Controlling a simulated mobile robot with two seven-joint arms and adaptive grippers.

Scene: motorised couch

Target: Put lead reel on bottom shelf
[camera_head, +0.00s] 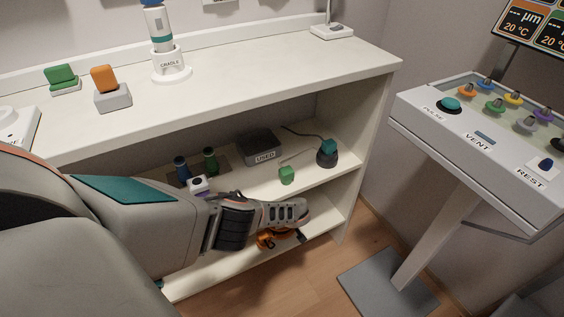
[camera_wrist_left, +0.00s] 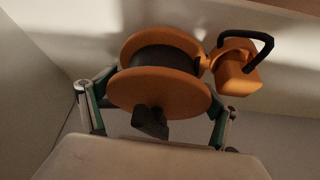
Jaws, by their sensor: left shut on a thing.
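The lead reel is an orange spool with dark lead wound on it. It shows large in the left wrist view (camera_wrist_left: 163,88), between the two fingers of my left gripper (camera_wrist_left: 155,125), which is shut on it. An orange block with a black handle (camera_wrist_left: 238,68) is attached at its right. In the head view my left gripper (camera_head: 285,215) reaches in at the bottom shelf (camera_head: 225,268), and part of the orange reel (camera_head: 272,240) shows below it. My arm hides much of the shelf. I cannot tell whether the reel touches the shelf. My right gripper is not in view.
The middle shelf (camera_head: 335,172) above holds a dark USED box (camera_head: 260,147), a green cube (camera_head: 287,175), a dark round stand with a teal top (camera_head: 327,153) and bottles. The right side panel (camera_head: 358,130) bounds the shelves. A control console (camera_head: 480,150) stands at right.

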